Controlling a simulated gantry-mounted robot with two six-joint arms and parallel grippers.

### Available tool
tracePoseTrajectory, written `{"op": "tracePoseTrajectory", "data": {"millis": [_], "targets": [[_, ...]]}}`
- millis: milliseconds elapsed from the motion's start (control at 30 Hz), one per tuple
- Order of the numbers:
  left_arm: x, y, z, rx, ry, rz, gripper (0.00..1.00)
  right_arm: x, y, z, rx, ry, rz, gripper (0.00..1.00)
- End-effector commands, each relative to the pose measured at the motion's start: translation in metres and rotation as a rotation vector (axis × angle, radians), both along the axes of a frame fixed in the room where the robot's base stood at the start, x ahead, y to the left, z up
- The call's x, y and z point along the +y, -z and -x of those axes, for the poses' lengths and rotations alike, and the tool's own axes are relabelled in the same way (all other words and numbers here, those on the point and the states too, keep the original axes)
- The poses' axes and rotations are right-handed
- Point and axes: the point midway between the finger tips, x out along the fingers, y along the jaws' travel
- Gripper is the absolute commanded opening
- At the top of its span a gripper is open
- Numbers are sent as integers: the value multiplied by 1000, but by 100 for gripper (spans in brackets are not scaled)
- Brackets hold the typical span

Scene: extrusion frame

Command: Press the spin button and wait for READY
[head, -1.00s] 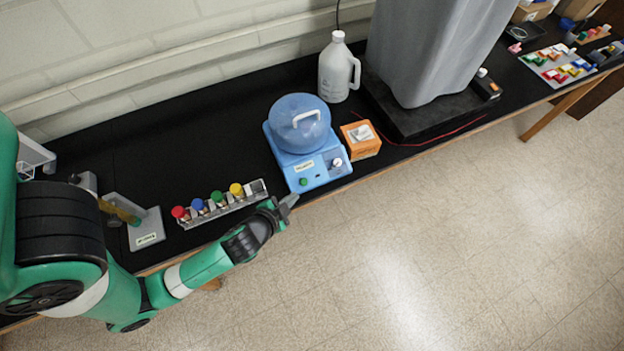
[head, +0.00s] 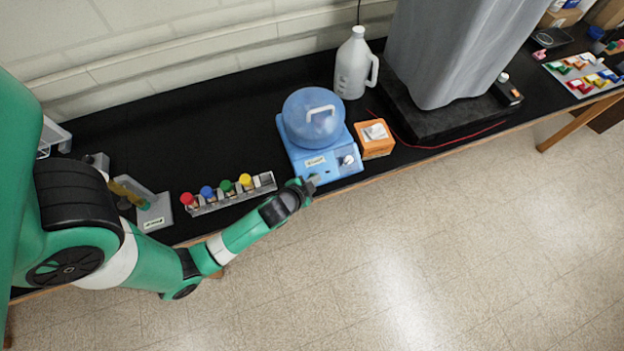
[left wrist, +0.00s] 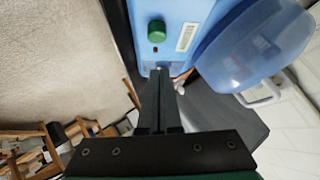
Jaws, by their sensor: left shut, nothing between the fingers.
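The blue centrifuge (head: 340,171) stands at the bench's front edge with its round translucent blue lid (head: 313,118) down. A pale label (head: 315,161) and a white dial (head: 347,160) are on its front panel; I cannot read the label. My left gripper (head: 310,183) is shut and empty at the panel's front left. In the left wrist view its fingertips (left wrist: 160,72) appear short of the button. My right gripper is out of view.
A rack with colour-capped tubes (head: 230,196) stands left of the centrifuge, close to my left arm. An orange box (head: 376,142) is close on its right, and a white jug (head: 354,66) stands behind. Open floor lies in front of the bench.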

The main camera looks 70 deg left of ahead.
Motion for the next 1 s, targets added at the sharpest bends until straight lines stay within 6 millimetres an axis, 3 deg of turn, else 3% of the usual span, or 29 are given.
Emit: {"op": "tracePoseTrajectory", "data": {"millis": [233,667,833,1000], "targets": [[19,32,2,2,-2,1,0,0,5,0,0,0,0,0],[22,37,2,0,0,0,0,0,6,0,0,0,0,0],[26,53,2,0,0,0,0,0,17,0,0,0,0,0],[27,52,3,2,-1,0,0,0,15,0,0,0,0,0]]}}
